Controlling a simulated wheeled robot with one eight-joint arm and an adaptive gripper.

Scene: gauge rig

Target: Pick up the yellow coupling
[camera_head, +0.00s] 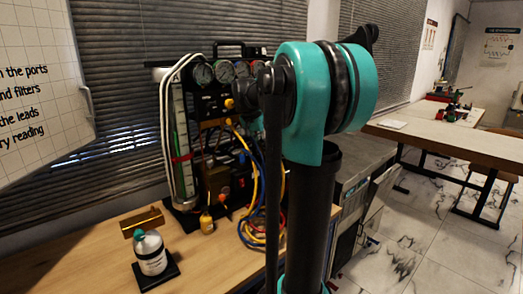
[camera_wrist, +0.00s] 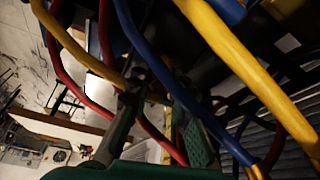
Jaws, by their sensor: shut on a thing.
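My gripper (camera_wrist: 163,112) shows in the wrist view, with a dark finger on the left and a green ribbed pad on the right. A narrow yellow piece (camera_wrist: 170,126) shows between the fingers; it seems to be the yellow coupling, mostly hidden by the fingers and hoses. A thick yellow hose (camera_wrist: 250,70) crosses the wrist view at the right, close to the camera. The gauge rig (camera_head: 215,130) stands on the bench in the head view, with a small yellow fitting (camera_head: 229,103) beside my arm.
Red hoses (camera_wrist: 72,85) and a blue hose (camera_wrist: 165,75) run around the gripper, crowding it. The bench front is clear.

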